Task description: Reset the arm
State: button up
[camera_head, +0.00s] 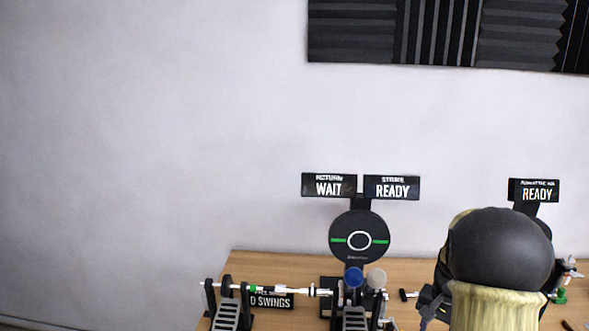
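A large rounded black cap on a pale yellow, ribbed body fills the lower right in the head view; it looks like a part of my arm, close to the camera. I cannot make out my gripper or its fingertips. Dark angular pieces show at the left side of this body, but I cannot tell what they belong to. The arm part hides much of the right side of the table.
A wooden table (412,270) carries a round black pad (359,225) with WAIT (329,186) and READY (392,187) signs above. Foot pedals (227,312) joined by a rod stand in front. Another READY sign (537,192) stands at right. Dark foam panels (440,33) hang on the wall.

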jog(key=s+a+r+n+t, duration=0.1)
jog(key=s+a+n+t, duration=0.1)
jog(key=s+a+n, duration=0.6)
jog(key=s+a, duration=0.6)
jog(key=a, duration=0.3)
jog(key=shift+s+a+r+t, duration=0.25)
jog(key=shift+s+a+t, duration=0.05)
jog(key=shift+s, duration=0.1)
jog(key=shift+w+d, duration=0.1)
jog(key=shift+w, duration=0.05)
